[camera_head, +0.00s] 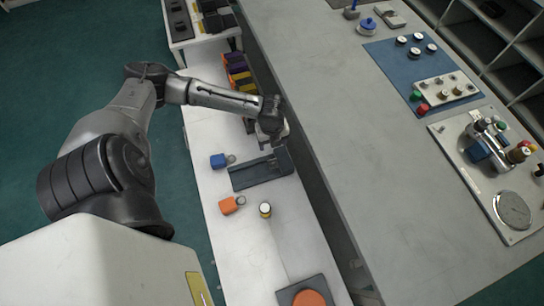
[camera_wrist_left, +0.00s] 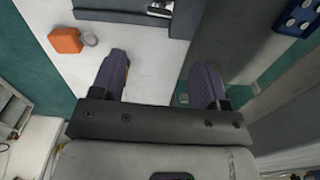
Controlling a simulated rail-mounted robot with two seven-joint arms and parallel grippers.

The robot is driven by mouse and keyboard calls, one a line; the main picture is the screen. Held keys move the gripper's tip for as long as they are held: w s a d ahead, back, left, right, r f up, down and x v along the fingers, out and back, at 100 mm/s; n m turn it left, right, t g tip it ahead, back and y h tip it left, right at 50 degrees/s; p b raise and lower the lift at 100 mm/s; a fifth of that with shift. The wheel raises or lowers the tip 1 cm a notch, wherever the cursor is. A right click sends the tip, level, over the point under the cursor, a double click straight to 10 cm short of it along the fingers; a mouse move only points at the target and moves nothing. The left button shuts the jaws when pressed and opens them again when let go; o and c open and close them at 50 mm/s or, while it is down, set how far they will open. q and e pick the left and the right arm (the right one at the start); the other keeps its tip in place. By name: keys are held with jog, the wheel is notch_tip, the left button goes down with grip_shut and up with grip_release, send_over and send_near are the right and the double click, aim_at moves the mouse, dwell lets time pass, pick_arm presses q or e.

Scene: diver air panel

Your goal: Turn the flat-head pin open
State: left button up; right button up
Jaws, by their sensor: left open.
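I cannot single out the flat-head pin by sight. The air panel (camera_head: 473,152) lies on the grey counter at the right of the head view. My left gripper (camera_head: 274,141) is over the white bench beside the dark tray, well to the left of the panel. In the left wrist view its two purple fingers (camera_wrist_left: 160,70) are spread, with nothing between them. My right gripper is not in view.
The white bench (camera_head: 240,262) holds a dark tray (camera_head: 262,171), a blue padlock (camera_head: 217,161), an orange padlock (camera_head: 228,206) and a small black-and-white cylinder (camera_head: 265,210). A blue mat (camera_head: 388,62) with knobs lies on the counter. The counter's middle (camera_head: 345,130) is clear.

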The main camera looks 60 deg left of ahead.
pick_arm(q)
notch_tip(320, 180, down, 13)
jog(key=b, duration=0.4)
jog(key=shift+f, duration=0.1)
jog(key=shift+c, duration=0.4)
